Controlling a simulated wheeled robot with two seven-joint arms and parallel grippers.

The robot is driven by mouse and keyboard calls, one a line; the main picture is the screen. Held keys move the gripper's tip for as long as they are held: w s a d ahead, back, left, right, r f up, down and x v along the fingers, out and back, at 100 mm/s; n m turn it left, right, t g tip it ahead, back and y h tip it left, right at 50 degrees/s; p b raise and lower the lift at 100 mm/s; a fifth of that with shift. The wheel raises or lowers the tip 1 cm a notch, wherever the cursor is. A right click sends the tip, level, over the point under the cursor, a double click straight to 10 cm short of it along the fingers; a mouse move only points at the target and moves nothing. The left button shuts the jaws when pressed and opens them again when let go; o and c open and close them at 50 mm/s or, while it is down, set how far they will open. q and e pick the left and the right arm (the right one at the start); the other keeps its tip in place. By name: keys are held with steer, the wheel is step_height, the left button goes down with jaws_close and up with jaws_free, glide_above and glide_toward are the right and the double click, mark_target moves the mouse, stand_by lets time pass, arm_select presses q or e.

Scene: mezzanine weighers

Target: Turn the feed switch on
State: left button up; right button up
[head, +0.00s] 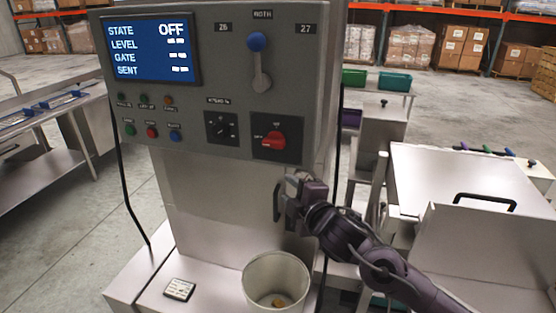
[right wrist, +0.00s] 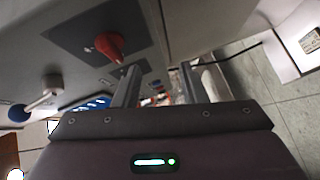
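The red rotary switch (head: 273,140) sits on a dark plate at the lower right of the grey control panel (head: 215,75). Its pointer end faces left, and the small print around it is too blurred to read surely. In the right wrist view the red switch (right wrist: 110,45) is at the upper left, beyond the fingers and off to one side. My right gripper (head: 282,200) is open and empty, below the switch in the head view and apart from it. The screen (head: 151,50) reads STATE OFF. My left gripper is not in view.
A blue-knobbed lever (head: 258,60) is above the switch, and a black dial (head: 221,127) is left of it. Small buttons (head: 151,131) line the panel's left. A pale bucket (head: 276,282) stands below my right gripper. A metal bench (head: 455,180) is at the right.

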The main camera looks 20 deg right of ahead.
mark_target(276, 147)
step_height(276, 147, up, 6)
steer(key=w+d+n+t+y, duration=0.1)
steer(key=w+d+n+t, duration=0.1)
steer(key=w+n, duration=0.15)
steer(key=w+p, duration=0.1)
steer(key=w, duration=0.1)
steer(key=w+a+p, duration=0.1)
steer(key=w, duration=0.1)
steer(key=w+p, duration=0.1)
steer(key=w, duration=0.1)
steer(key=shift+w+a, duration=0.3)
steer(key=shift+a, duration=0.1)
jaws_close()
steer(key=shift+f, duration=0.1)
